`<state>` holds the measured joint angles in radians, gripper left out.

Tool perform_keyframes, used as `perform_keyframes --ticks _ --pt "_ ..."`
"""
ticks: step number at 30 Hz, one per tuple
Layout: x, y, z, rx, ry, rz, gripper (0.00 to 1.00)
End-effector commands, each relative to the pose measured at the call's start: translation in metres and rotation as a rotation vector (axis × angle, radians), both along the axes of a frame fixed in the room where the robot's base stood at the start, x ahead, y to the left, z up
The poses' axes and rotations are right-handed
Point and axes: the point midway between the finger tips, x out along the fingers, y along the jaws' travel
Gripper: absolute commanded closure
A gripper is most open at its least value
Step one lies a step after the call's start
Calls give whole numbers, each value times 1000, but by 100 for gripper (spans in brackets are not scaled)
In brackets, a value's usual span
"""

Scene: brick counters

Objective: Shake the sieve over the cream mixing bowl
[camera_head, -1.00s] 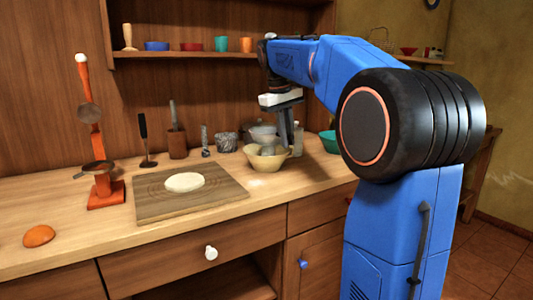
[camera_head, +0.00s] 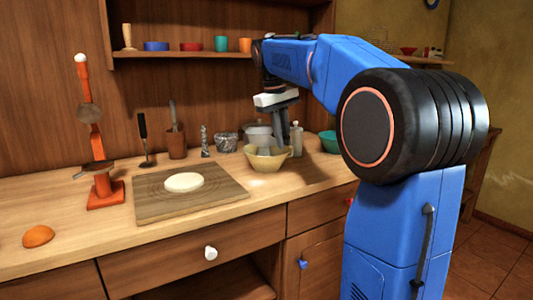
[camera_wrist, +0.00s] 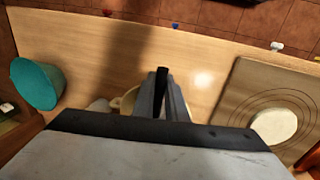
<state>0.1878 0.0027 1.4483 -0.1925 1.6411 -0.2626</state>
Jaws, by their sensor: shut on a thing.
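The cream mixing bowl (camera_head: 268,163) stands on the wooden counter, right of the pastry board. My gripper (camera_head: 284,141) points down at the bowl's right side. In the wrist view my gripper (camera_wrist: 165,98) is shut on a dark handle (camera_wrist: 161,84), which I take to be the sieve's. The sieve's head is hardly visible; a greyish shape shows at the bowl's mouth in the head view, and I cannot tell whether it touches the bowl. In the wrist view the bowl (camera_wrist: 127,101) is mostly hidden behind the fingers and wrist.
A teal bowl (camera_head: 329,142) stands right of the cream bowl, with a pale bottle (camera_head: 297,138) between. A grey patterned pot (camera_head: 226,142) and a pale pot (camera_head: 257,135) stand behind. A board (camera_head: 152,204) with flat dough (camera_head: 184,182) lies left. An orange scale (camera_head: 104,190) stands farther left.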

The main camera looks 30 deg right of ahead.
Motion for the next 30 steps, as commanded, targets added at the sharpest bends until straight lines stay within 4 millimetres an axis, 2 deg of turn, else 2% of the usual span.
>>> perform_keyframes --ticks 6,9,15,18,27,30 --pt "1 -25 0 0 -1 -4 100" --pt "1 -23 0 0 -1 0 100" --pt "0 0 0 0 -1 2 100" --pt "0 4 0 0 0 0 100" --pt "1 -25 0 0 -1 -4 100" --pt "1 -23 0 0 -1 0 100"
